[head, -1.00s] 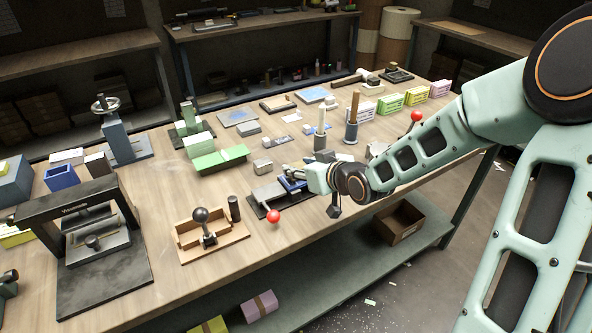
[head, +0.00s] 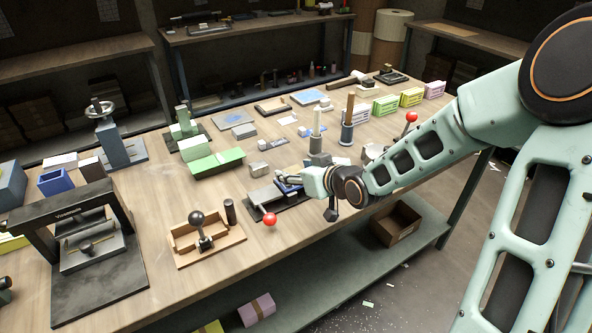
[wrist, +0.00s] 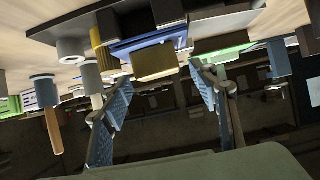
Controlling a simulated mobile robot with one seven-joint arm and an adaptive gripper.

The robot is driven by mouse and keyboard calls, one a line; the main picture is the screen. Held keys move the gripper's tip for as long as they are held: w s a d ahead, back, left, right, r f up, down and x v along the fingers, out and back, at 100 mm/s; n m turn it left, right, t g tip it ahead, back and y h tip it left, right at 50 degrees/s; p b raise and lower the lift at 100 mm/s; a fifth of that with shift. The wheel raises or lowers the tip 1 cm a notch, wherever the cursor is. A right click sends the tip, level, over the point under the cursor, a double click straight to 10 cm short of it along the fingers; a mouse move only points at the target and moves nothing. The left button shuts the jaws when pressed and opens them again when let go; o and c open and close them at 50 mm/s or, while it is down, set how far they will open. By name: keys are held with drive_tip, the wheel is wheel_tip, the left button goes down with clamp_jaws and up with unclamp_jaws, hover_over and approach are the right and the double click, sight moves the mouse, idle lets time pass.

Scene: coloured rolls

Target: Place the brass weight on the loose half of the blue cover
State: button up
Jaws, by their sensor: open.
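My gripper (wrist: 160,78) is open in the wrist view, which looks upside down, with a finger on either side of a gold-coloured block, the brass weight (wrist: 155,63). The weight lies between and just beyond the fingertips, with no clear grip on it. The blue cover (wrist: 148,42) shows right behind the weight; I cannot tell whether they touch. In the head view my gripper (head: 284,178) is low over the dark fixture at the table's front edge. A bit of the blue cover (head: 289,188) shows under it. The weight is hidden there.
A red ball knob (head: 269,219) stands in front of the fixture. A wooden tray with a black knob (head: 197,218) is to the left. Cylinders with upright rods (head: 347,130) stand behind my gripper. A green box (head: 216,162) lies back left.

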drive_tip(key=p+v, duration=0.4)
drive_tip(key=v, duration=0.7)
drive_tip(key=shift+s+d+r, duration=0.15)
drive_tip(key=shift+s+d, duration=0.1)
drive_tip(key=shift+s, duration=0.05)
